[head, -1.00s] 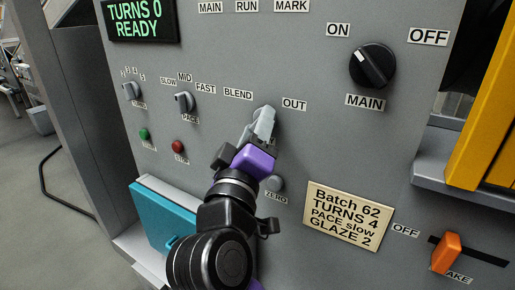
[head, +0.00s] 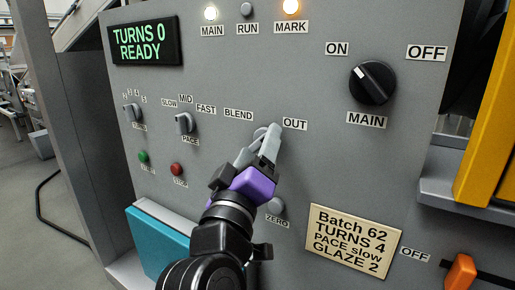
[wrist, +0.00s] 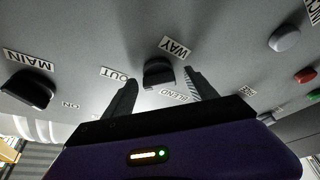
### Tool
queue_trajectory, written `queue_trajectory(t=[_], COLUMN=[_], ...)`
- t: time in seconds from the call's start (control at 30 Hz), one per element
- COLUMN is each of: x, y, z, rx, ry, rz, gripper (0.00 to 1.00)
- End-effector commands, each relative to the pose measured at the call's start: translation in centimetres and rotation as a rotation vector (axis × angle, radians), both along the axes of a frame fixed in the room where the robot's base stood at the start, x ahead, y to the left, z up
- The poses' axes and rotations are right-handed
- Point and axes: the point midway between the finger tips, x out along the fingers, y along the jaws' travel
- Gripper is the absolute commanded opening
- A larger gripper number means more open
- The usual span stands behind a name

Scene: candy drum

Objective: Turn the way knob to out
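The way knob (wrist: 158,72) is dark and sits by its WAY label (wrist: 175,47) in the wrist view, between the OUT label (wrist: 115,74) and the BLEND label (wrist: 174,95). My gripper (wrist: 163,90) is open, with one finger on each side of the knob and a visible gap on both sides. In the head view my gripper (head: 258,150) is at the panel, just below and left of the OUT label (head: 294,124) and below the BLEND label (head: 238,114). The fingers mostly hide the knob there, so I cannot tell which way it points.
The main knob (head: 372,82) is at upper right, its white mark toward ON. The MAIN lamp (head: 210,13) and MARK lamp (head: 291,7) are lit. The pace knob (head: 184,123) is at left, the zero button (head: 276,205) just below my gripper. A teal box (head: 158,238) stands lower left.

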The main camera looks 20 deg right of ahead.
Motion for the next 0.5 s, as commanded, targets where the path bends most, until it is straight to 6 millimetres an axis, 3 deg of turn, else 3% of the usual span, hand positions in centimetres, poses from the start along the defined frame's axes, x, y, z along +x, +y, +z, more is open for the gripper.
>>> queue_trajectory(t=[0.3, 0.5], x=[-0.2, -2.2], y=[0.3, 2.0], z=[0.0, -0.9], rx=[-0.002, -0.001], ry=[-0.001, 0.000], rz=[0.002, 0.005], gripper=[0.65, 0.65])
